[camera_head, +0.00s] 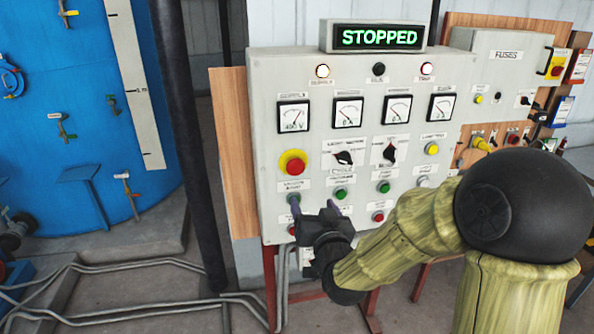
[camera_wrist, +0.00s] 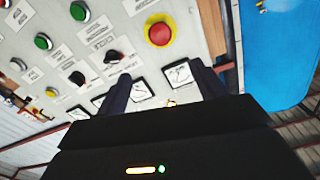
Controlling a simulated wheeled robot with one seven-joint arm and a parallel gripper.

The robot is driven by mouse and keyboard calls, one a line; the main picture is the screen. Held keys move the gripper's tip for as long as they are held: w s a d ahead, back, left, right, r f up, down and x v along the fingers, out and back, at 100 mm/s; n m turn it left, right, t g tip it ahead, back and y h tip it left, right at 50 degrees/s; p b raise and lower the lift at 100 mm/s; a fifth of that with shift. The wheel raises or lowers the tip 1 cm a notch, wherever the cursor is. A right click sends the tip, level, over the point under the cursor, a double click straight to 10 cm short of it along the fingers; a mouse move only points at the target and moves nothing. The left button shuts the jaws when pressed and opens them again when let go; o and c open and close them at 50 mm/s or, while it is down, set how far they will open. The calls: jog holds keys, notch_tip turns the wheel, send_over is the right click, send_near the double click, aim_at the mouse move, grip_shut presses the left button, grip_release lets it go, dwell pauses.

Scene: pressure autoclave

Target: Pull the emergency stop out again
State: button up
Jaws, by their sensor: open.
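The emergency stop is a red mushroom button (camera_head: 294,166) on a yellow ring, on the left side of the grey control panel (camera_head: 262,130). It also shows near the top middle of the wrist view (camera_wrist: 159,33). I cannot tell from these views how far it stands out. My gripper (camera_head: 314,207) is in front of the panel, lower than the button and a little to its right. Its two dark fingers are spread and empty, apart from the button. The lit sign on top of the panel (camera_head: 378,38) reads STOPPED.
Near the button are a green button (camera_head: 341,194), a red button (camera_head: 378,216) and black rotary knobs (camera_head: 390,152). Several gauges (camera_head: 348,112) sit above. A dark post (camera_head: 185,130) and a blue tank (camera_head: 60,140) stand left. Pipes (camera_head: 150,264) run along the floor.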

aim_at(296, 168)
jog(key=p+x, duration=0.5)
jog(key=x, duration=1)
jog(key=shift+a+r+p, duration=0.1)
jog(key=shift+p, duration=0.3)
jog(key=shift+x, duration=0.75)
